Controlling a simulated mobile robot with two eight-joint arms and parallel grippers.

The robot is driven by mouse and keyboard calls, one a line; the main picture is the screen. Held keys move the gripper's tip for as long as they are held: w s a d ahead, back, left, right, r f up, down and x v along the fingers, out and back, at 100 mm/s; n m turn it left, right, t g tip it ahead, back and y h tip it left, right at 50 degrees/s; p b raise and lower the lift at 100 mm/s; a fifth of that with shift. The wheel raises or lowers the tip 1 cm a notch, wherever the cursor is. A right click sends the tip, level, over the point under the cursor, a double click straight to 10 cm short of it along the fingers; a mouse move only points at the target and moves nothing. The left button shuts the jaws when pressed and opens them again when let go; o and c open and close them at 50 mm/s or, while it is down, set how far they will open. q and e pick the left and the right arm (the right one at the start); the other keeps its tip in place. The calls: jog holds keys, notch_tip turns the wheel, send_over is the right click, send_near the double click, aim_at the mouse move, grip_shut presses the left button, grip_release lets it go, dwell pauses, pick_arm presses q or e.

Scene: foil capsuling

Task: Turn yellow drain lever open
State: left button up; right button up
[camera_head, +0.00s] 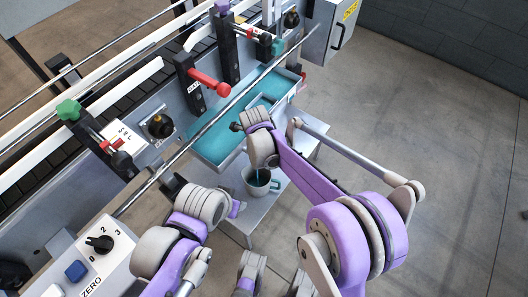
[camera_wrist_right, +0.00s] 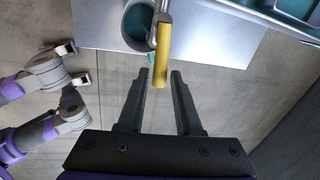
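The yellow drain lever (camera_wrist_right: 162,52) shows in the right wrist view as a short yellow bar with a metal end at the top. My right gripper (camera_wrist_right: 160,76) is open, and the lever's lower end lies between its fingertips in the picture. I cannot tell whether a finger touches it. In the head view, my right arm reaches over the teal tray and hides the lever. My left gripper (camera_head: 172,186) is by the machine's front rail, too small and dark to read its fingers.
A red-handled lever (camera_head: 210,82) and black knobs are on the machine. A control box (camera_head: 105,262) is at lower left. The floor at right is clear.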

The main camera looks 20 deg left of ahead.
notch_tip(320, 180, up, 11)
jog(key=s+p, duration=0.2)
jog(key=shift+a+f, duration=0.15)
jog(key=shift+f, duration=0.05)
dwell(0.7)
